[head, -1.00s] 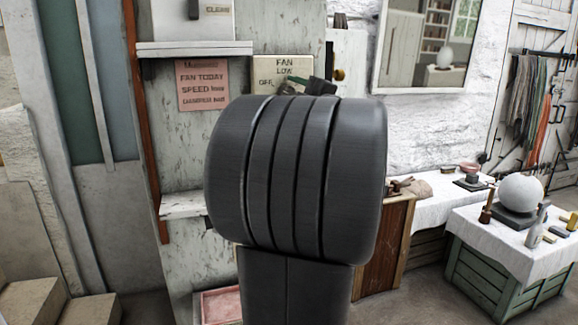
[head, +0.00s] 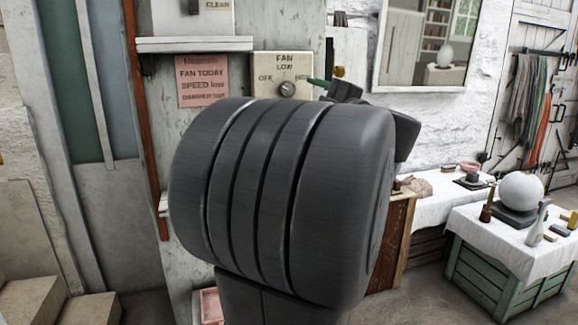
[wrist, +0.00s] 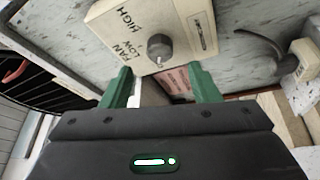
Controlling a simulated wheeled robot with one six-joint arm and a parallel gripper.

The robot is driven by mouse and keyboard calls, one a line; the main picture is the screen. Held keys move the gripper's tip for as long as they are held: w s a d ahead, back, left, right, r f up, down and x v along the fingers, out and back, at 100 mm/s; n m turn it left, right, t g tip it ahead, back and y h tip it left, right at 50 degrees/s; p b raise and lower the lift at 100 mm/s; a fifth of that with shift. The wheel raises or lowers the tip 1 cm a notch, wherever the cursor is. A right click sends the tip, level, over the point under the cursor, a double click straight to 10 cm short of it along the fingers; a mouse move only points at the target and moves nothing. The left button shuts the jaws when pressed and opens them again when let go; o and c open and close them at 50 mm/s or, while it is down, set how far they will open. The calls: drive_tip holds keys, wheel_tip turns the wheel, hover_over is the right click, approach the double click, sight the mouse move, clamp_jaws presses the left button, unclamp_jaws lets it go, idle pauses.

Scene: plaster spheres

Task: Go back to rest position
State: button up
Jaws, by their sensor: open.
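My gripper (wrist: 162,84) is open and empty, with its two green fingers spread apart in the wrist view. In the head view a green fingertip (head: 319,83) shows just right of the fan knob, beyond my large dark arm link. The cream fan control box (head: 262,66) is mounted on the worn grey panel, with OFF and LOW lettering. My arm hides much of the panel below.
A pink notice (head: 202,81) hangs left of the box, under a white shelf (head: 195,45). A mirror (head: 427,45) hangs on the right. A cloth-covered table (head: 515,238) with a white plaster sphere (head: 521,192) stands at right. Steps (head: 62,302) are at lower left.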

sight(289, 91)
drive_tip(key=v, duration=0.7)
drive_tip(key=p+x, duration=0.1)
drive_tip(key=x, duration=1.2)
drive_tip(key=shift+w+a+r, duration=0.15)
drive_tip(key=shift+w+a, duration=0.05)
drive_tip(key=shift+a, duration=0.05)
drive_tip(key=shift+w+a+m, duration=0.2)
drive_tip(key=shift+w+m, duration=0.1)
drive_tip(key=m+t, duration=0.1)
drive_tip(key=m, duration=0.1)
drive_tip(key=shift+s+m+b, duration=0.15)
drive_tip(key=shift+m+b, duration=0.25)
drive_tip(key=m+t+h, duration=0.1)
drive_tip(key=m+t, duration=0.1)
drive_tip(key=m, duration=0.2)
drive_tip(key=m+t+h, duration=0.1)
drive_tip(key=m, duration=0.3)
drive_tip(key=m+t+h, duration=0.1)
drive_tip(key=m+h, duration=0.1)
drive_tip(key=m, duration=0.2)
drive_tip(key=shift+a, duration=0.1)
drive_tip(key=shift+s+m+t+h, duration=0.1)
drive_tip(key=shift+m+t+h, duration=0.2)
drive_tip(key=shift+m+h, duration=0.2)
drive_tip(key=shift+b+v, duration=0.5)
drive_tip(key=shift+v, duration=0.75)
